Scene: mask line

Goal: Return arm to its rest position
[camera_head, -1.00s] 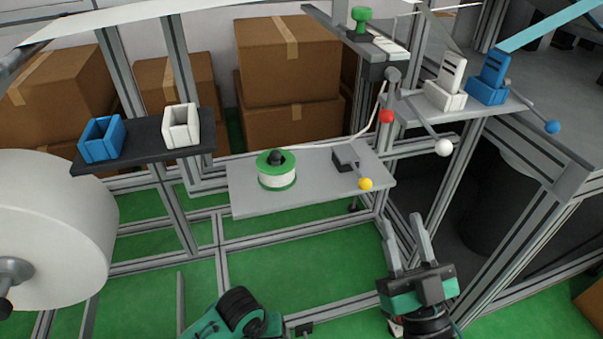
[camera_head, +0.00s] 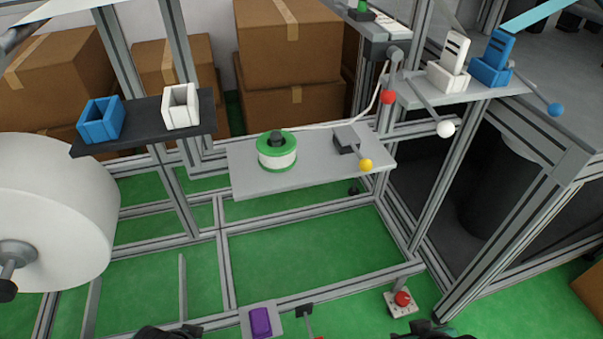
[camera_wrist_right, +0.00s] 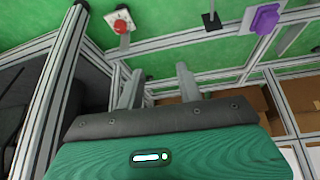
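My right gripper (camera_wrist_right: 159,85) shows in the right wrist view. Its two grey fingers are apart with nothing between them. Beyond them are the metal frame and green floor. In the head view only dark parts of my arms show at the bottom edge, one left of centre and one right of centre. The right fingers are not visible there. My left gripper is not in view.
A red button box (camera_head: 402,301) and a purple switch (camera_head: 261,321) sit low on the frame. A grey shelf (camera_head: 250,182) holds a green-and-white spool (camera_head: 277,152). A large white roll (camera_head: 60,205) stands at left. Levers with coloured knobs stick out at upper right.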

